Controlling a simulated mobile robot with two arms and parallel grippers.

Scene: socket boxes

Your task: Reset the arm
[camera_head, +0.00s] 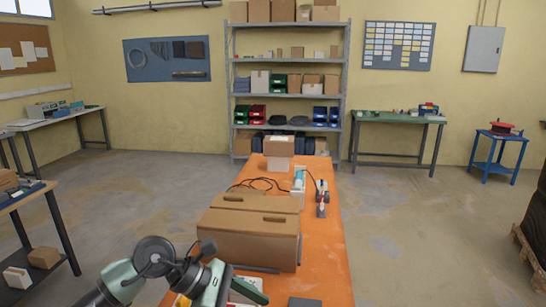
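My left arm (153,257) comes in from the lower left, pale green with dark round joints. Its wrist end (214,283) is bent over the near left edge of the orange table, in front of a large brown cardboard box (250,240). The fingers cannot be made out clearly, so I cannot tell whether the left gripper is open or shut. The big box stands closed on the table and has dark slots on top. My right arm and gripper are not in view.
The orange table (325,262) runs away from me. Another box (279,146), dark cables (262,184), a blue-white item (298,181) and a red-grey tool (322,197) stand farther along it. A dark flat item (304,302) lies near.

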